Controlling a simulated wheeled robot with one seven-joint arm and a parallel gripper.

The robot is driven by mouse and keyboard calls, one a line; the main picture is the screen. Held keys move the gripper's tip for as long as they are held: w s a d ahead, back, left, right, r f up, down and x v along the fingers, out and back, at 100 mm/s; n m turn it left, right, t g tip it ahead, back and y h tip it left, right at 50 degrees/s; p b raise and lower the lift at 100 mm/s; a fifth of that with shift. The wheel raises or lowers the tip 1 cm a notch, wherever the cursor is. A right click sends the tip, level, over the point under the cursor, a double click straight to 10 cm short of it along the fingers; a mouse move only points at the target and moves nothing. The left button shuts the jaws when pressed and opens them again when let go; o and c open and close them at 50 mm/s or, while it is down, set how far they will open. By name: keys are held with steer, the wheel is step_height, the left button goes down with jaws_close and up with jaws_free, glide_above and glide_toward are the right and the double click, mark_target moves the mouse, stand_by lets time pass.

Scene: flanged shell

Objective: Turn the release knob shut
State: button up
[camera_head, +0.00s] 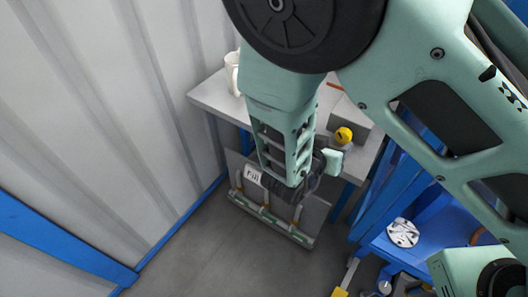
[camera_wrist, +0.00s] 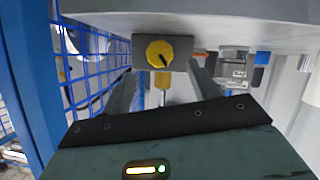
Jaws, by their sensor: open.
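The yellow round release knob (camera_wrist: 160,52) sits on the face of a grey box (camera_wrist: 121,46) in the wrist view, with a dark pointer line across it. In the head view the yellow knob (camera_head: 343,135) shows on the grey box (camera_head: 352,118) at the table's right side. My gripper (camera_wrist: 165,78) is open, its two dark fingers spread below the box, left and right of the knob in the picture. The fingers look apart from the knob. In the head view my arm hides most of the gripper.
A grey table (camera_head: 212,97) holds a white mug (camera_head: 232,72). A panel with a "fill" label (camera_head: 252,175) stands below it. Blue mesh (camera_wrist: 85,68) is left in the wrist view. A blue cart (camera_head: 430,232) stands right in the head view. Floor in front is clear.

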steer(key=v, duration=1)
steer(key=w+a+r+n+g+y, duration=0.1)
steer(key=a+r+n+g+y, duration=0.15)
steer(key=a+y, duration=0.65)
steer(key=s+a+r+n+g+y+b, duration=0.1)
steer(key=s+r+n+g+y, duration=0.3)
steer(key=s+r+n, duration=0.1)
steer(key=shift+s+a+r, duration=0.15)
steer(key=shift+s+r, duration=0.05)
steer(key=shift+s, duration=0.4)
steer(key=shift+g, duration=0.25)
